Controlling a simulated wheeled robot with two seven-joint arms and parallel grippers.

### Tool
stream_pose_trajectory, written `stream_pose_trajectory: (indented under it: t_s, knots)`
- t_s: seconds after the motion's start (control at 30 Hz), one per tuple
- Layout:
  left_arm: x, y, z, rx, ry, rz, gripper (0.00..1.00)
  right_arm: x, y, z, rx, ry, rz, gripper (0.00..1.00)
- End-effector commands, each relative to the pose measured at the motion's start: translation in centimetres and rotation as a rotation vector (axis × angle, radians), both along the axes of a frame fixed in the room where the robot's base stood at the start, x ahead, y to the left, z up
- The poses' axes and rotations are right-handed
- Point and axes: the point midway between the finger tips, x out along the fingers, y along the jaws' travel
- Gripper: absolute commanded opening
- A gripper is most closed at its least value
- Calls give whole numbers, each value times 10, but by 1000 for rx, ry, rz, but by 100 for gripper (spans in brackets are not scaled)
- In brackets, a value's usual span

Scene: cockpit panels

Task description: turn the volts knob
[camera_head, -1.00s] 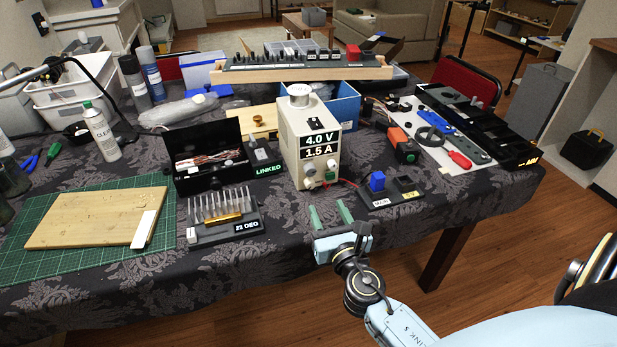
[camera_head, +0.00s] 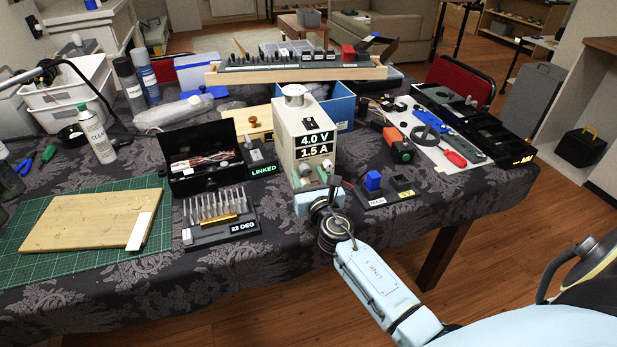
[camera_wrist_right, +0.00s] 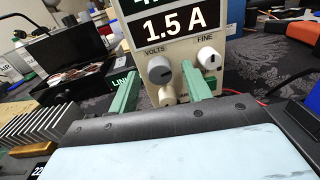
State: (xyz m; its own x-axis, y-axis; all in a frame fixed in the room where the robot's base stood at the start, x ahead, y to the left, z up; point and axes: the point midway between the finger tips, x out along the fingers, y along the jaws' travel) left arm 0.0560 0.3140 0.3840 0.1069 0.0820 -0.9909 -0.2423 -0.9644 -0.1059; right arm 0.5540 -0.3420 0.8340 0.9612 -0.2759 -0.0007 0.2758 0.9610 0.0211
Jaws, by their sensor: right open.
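The power supply (camera_head: 291,131) is a cream box on the table, its display reading 4.0 V and 1.5 A. In the right wrist view the grey volts knob (camera_wrist_right: 159,70) sits under the word VOLTS, with a pale pointer mark. My right gripper (camera_wrist_right: 160,72) is open, its green fingers left and right of the volts knob; I cannot tell whether they touch it. In the head view the right gripper (camera_head: 315,183) is at the lower front of the supply and partly hides the knobs. My left gripper is not in view.
The white FINE knob (camera_wrist_right: 209,58) is close to the right finger, and another pale knob (camera_wrist_right: 167,95) is just below the volts knob. A bit rack (camera_head: 217,220) and black box (camera_head: 205,160) stand left. A block with a blue switch (camera_head: 374,181) stands right.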

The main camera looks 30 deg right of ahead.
Motion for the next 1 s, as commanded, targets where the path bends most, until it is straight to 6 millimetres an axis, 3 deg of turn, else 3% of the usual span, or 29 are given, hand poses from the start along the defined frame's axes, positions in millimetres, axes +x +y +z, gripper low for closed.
stream_pose_trajectory:
  t_s: [0.1, 0.43, 0.77, 1.0]
  knots:
    - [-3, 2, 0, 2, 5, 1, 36, 0, 0, 0, 0, 0, 0, 49]
    - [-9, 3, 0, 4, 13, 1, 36, 0, 0, 0, 1, 0, 0, 5]
    - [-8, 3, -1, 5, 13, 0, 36, 0, 0, 0, 42, -11, 0, 4]
    - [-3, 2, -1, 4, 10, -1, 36, 0, 0, 0, 180, -46, 0, 4]
